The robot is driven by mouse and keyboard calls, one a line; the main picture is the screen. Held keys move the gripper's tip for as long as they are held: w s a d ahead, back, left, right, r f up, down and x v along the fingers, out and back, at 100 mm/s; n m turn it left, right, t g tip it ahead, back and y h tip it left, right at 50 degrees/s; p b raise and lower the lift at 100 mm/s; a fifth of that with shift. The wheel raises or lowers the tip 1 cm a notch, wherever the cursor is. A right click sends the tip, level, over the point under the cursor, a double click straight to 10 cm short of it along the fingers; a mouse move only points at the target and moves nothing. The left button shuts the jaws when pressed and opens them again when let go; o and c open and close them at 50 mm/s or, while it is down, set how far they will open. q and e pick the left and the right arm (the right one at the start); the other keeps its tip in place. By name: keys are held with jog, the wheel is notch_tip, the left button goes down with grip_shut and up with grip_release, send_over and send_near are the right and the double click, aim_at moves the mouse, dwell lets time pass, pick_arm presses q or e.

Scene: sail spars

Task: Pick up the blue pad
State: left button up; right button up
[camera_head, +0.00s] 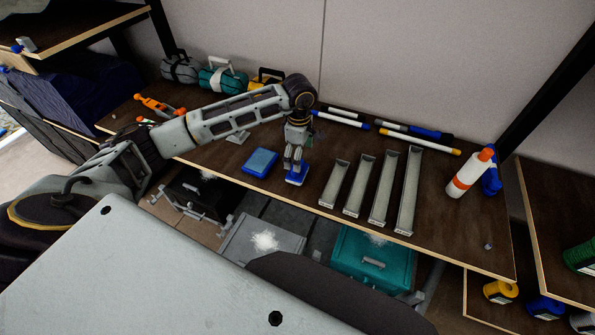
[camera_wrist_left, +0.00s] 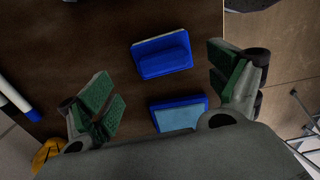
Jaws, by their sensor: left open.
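Two blue pads lie on the dark brown tabletop. One pad (camera_head: 260,161) has a lighter blue top; in the left wrist view it is the lower one (camera_wrist_left: 178,114), partly hidden by the gripper body. The other, darker blue pad (camera_head: 297,179) has a raised block on top and a pale edge; in the wrist view it is the upper one (camera_wrist_left: 162,54). My left gripper (camera_head: 293,164) points down and appears over the darker pad in the head view. Its green-padded fingers (camera_wrist_left: 166,90) are spread and empty. My right gripper is not in view.
Several grey trays (camera_head: 367,187) stand to the right of the pads, with pens (camera_head: 434,145) behind. A white and orange bottle (camera_head: 469,174) is near the right end. Toolboxes (camera_head: 222,78) line the back left. The table's front edge is close to the pads.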

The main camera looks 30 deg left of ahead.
aim_at(293, 177)
pick_arm(q)
jog(key=shift+f, duration=0.1)
jog(key=shift+s+a+f+p, duration=0.1)
jog(key=shift+f+p, duration=0.15)
jog(key=shift+f, duration=0.35)
jog(key=shift+s+a+f+p, duration=0.1)
jog(key=shift+f+p, duration=0.15)
jog(key=shift+f, duration=1.65)
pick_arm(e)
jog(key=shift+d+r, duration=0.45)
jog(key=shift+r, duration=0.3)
pick_arm(q)
jog(key=c, duration=1.1)
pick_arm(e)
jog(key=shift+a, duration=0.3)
